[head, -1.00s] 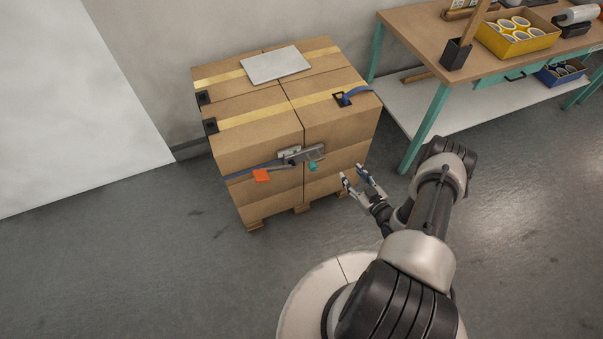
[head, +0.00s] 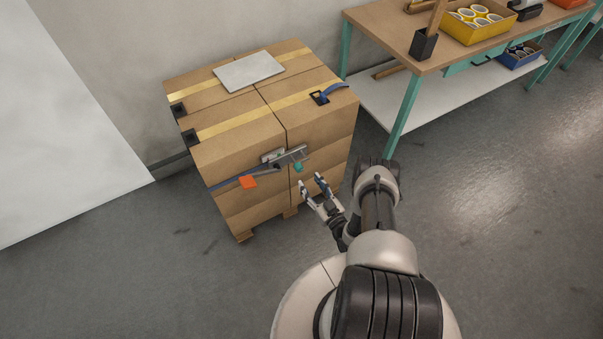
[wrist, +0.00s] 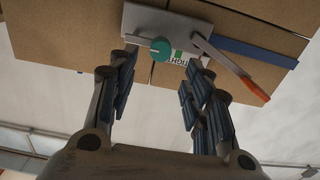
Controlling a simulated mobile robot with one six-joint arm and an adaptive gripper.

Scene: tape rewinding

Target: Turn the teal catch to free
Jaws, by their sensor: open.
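The teal catch (head: 298,167) is a small round knob on a grey metal ratchet (head: 284,156) on the front of the stacked cartons. In the wrist view the teal knob (wrist: 161,50) sits on the ratchet's grey plate (wrist: 150,22), near a small label that is partly hidden. My gripper (head: 311,182) is open and empty, just in front of and below the ratchet. In the wrist view its two fingers (wrist: 163,72) point at the ratchet, and the knob shows between them, apart from both. A lever with an orange end (wrist: 255,92) sticks out beside the right finger.
The carton stack (head: 235,135) carries a grey sheet (head: 249,71) on top. A workbench (head: 385,35) with teal legs stands at right. The floor around is clear.

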